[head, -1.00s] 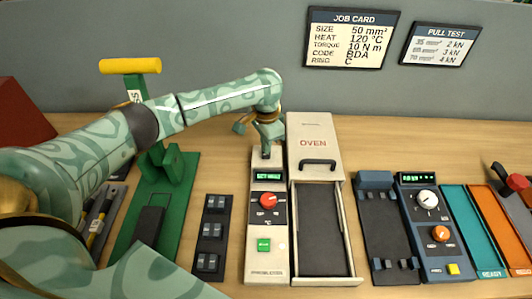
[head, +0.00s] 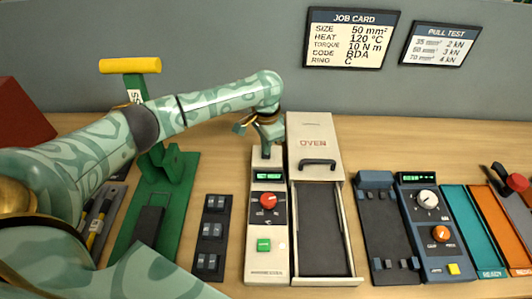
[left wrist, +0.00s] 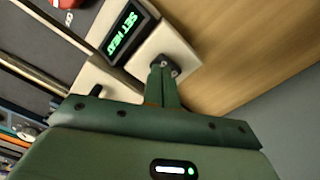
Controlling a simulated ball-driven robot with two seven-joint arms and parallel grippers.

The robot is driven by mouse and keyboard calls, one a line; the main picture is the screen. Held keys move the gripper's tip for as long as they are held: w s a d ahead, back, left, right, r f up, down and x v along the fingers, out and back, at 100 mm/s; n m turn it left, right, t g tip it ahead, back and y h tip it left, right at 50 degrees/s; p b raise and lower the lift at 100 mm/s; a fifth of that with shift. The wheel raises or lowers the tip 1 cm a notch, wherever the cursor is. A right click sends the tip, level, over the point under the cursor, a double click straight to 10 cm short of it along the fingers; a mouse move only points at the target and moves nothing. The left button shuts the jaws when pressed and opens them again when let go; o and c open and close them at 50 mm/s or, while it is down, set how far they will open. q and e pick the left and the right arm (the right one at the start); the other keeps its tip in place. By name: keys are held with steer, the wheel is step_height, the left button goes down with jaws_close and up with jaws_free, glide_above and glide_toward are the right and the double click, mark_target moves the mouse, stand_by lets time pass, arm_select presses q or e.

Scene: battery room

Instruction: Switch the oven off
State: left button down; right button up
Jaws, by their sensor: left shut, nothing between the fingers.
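The oven (head: 312,123) is a cream box at the middle of the bench, with a dark handle and an open tray (head: 320,232) in front. Its narrow control panel (head: 267,263) stands to the left, with a lit green display (head: 269,176), a red knob (head: 268,201) and a green button (head: 263,245). In the left wrist view the display (left wrist: 125,32) reads SET HEAT. My left gripper (left wrist: 163,75) is shut and empty over the panel's far end, behind the display. A small dark part (left wrist: 168,64) lies at its fingertips; I cannot tell whether they touch. My right gripper is not in view.
A green press with a yellow handle (head: 130,66) stands left, under my left arm. A dark block with several switches (head: 211,232) lies left of the panel. A blue unit with knobs (head: 431,230) and teal and orange trays (head: 502,228) are right. The wall is behind.

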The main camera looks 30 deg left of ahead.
arm_select(q)
steer(key=shift+f, duration=0.8)
steer(key=shift+r, duration=0.1)
step_height(320, 180, up, 7)
steer(key=p, duration=0.9)
stand_by(0.4)
